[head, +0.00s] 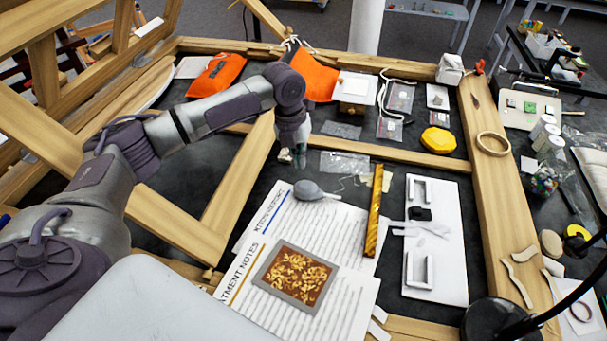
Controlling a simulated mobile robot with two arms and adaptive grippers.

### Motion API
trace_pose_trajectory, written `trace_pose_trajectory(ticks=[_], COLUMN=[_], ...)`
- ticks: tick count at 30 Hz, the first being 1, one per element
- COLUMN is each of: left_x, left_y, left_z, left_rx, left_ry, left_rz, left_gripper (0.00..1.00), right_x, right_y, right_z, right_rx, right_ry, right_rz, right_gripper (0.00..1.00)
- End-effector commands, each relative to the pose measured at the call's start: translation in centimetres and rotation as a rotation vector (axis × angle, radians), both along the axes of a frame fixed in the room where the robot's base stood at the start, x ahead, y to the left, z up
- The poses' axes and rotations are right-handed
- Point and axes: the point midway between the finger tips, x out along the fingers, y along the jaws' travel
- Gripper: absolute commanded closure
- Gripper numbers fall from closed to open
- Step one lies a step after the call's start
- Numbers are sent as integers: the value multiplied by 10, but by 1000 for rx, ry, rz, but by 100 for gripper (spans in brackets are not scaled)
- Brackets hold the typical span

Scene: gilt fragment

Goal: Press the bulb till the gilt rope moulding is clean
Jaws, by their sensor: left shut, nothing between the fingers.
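The gilt rope moulding (374,212) is a narrow golden strip lying lengthwise on the dark table, near the right edge of the printed sheets. The grey bulb (309,190) lies on its side on the top sheet, with its thin nozzle pointing right towards the moulding. My left gripper (300,162) points down just beyond the bulb in the picture, slightly to its left. It is shut and empty and appears apart from the bulb. Whether dust lies on the moulding is too small to tell. My right gripper is not in view.
A framed gilt-patterned panel (296,275) lies on the sheets. A white board with brackets (440,270) lies right of the moulding. Wooden beams (490,180) frame the dark work surface.

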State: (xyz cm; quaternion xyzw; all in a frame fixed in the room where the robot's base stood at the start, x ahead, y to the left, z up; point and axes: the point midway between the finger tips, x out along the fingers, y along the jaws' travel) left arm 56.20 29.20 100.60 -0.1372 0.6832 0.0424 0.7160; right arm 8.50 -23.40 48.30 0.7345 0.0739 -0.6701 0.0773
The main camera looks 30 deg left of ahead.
Motion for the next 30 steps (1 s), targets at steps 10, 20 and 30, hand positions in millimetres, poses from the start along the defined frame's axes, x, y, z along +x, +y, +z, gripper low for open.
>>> trace_pose_trajectory(ticks=[10,20,30], left_x=[3,4,4], left_y=[-8,-9,-10], left_z=[-58,-72,-90], left_rx=[0,0,-1], left_ry=[2,-1,1], left_rz=[0,0,1], left_gripper=[100,100,100], right_x=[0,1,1], right_y=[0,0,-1], right_z=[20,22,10], right_rx=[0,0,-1], right_ry=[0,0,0], right_rz=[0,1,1], right_gripper=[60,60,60])
